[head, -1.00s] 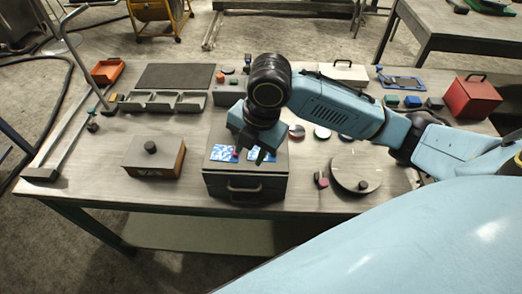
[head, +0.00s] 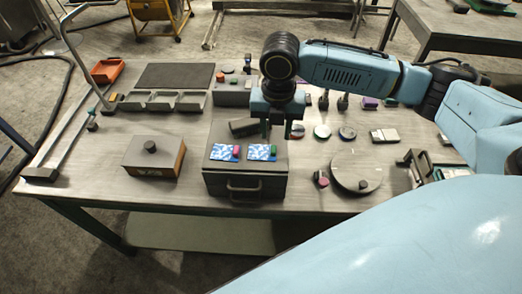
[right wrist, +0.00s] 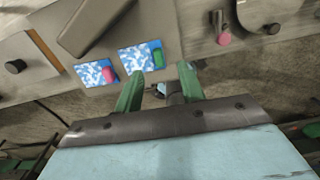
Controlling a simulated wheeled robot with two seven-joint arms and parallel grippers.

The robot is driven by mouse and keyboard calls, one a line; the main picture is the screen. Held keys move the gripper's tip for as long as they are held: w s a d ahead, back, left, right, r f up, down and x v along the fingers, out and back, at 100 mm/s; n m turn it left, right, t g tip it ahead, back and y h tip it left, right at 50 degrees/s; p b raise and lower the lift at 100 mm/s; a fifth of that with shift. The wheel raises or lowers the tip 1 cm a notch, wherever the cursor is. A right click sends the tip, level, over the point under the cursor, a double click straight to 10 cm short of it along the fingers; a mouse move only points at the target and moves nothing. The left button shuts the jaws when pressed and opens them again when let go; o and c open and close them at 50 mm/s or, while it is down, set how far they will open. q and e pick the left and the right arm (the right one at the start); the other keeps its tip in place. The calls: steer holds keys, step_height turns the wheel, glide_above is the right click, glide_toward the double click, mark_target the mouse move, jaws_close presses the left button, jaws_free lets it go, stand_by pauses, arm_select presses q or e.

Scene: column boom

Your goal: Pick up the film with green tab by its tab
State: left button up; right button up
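The film with green tab (head: 257,155) lies flat on top of a dark box (head: 243,171); it is blue-and-white, with its green tab (head: 274,152) at its right end. It also shows in the right wrist view (right wrist: 133,59), tab (right wrist: 157,56) just beyond the fingertips. A similar film with a pink-red tab (head: 221,153) lies to its left. My right gripper (head: 279,130) is open and empty, above the box's back right side. Its two green fingers (right wrist: 161,72) are apart, with nothing between them. My left gripper is not in view.
A dark grey block (head: 243,127) lies at the back of the box top. A wooden box with a black knob (head: 151,159) stands left, a round knobbed lid (head: 356,173) right. Several round pieces lie behind the lid. The table between the two boxes is clear.

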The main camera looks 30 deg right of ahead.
mark_target(274, 148)
steer(key=shift+s+a+f, duration=0.1)
steer(key=shift+f, duration=1.25)
steer(key=shift+a+f, duration=0.1)
steer(key=shift+f, duration=1.25)
jaws_close()
